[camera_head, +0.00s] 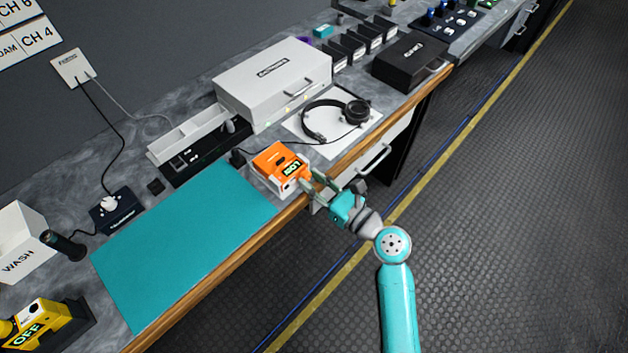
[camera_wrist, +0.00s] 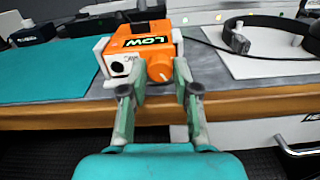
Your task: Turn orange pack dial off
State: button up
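The orange pack (camera_head: 276,162) sits in a white holder near the wooden front edge of the bench, just right of the teal mat. In the wrist view the orange pack (camera_wrist: 140,45) has a black display reading "LOW" in green. Its orange dial (camera_wrist: 160,68) is on the front face at the right, beside a white panel with a round black port. My gripper (camera_head: 312,182) is in front of the pack at the bench edge. In the wrist view my gripper (camera_wrist: 158,92) has its fingers apart, with the dial seen between and just beyond the tips. I cannot tell whether a fingertip touches it.
A teal mat (camera_head: 185,245) lies left of the pack. Headphones (camera_head: 335,115) rest on a white sheet behind and right, with a cable near the pack. A yellow pack (camera_head: 38,322) reading "OFF" stands at the lower left. The floor (camera_head: 500,230) right of the bench is clear.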

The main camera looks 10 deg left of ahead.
grip_shut()
jog(key=shift+n, duration=0.3)
jog(key=n, duration=0.4)
jog(key=o, duration=0.7)
grip_release()
jog(key=v, duration=1.2)
